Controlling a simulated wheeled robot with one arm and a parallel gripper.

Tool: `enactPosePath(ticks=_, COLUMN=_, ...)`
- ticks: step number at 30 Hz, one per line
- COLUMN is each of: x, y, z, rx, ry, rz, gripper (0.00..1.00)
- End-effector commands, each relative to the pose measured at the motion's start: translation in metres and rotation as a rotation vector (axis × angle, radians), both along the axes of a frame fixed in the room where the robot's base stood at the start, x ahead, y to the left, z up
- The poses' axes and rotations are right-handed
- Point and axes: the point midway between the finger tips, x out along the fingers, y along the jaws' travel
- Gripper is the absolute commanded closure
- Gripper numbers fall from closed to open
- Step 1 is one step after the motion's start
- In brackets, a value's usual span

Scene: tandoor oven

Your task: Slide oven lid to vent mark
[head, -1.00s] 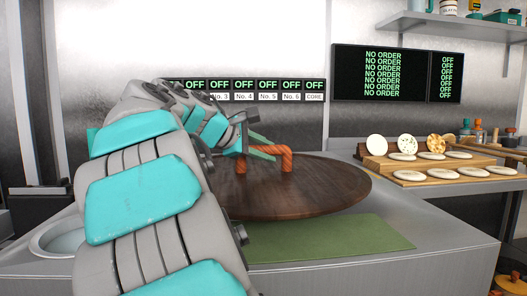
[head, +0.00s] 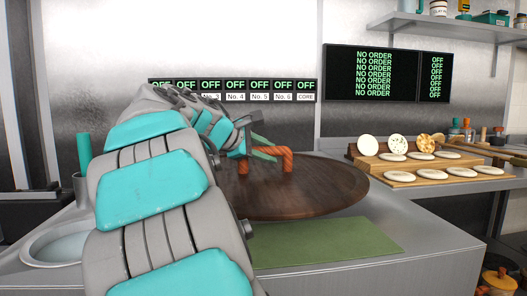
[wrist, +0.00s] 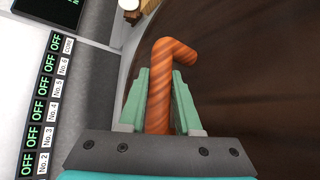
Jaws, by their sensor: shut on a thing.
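The oven lid (head: 320,191) is a round dark brown wooden disc on the steel counter, and it fills much of the wrist view (wrist: 250,70). An orange wrapped handle (head: 288,160) stands up from it; the handle also shows in the wrist view (wrist: 162,85). My gripper (head: 262,149) reaches in from the left and is shut on the handle. In the wrist view its green fingers (wrist: 160,95) lie on both sides of the handle's bar. My arm hides the lid's left part. I cannot make out a vent mark.
A green mat (head: 325,242) lies in front of the lid. A wooden board (head: 440,176) with several flatbreads is at the right. A row of "OFF" displays (head: 236,86) hangs behind. A basin (head: 60,248) is at the left front.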

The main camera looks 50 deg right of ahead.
Motion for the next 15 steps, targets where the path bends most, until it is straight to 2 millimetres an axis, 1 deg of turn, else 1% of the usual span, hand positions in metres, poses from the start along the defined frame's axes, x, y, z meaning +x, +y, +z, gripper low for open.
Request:
enactPosePath(ticks=1, x=0.001, y=-0.003, z=0.003, rx=-0.003, ry=-0.001, rz=0.000, gripper=1.00)
enactPosePath(ticks=15, x=0.008, y=-0.032, z=0.001, rx=-0.004, ry=0.001, rz=0.000, gripper=1.00)
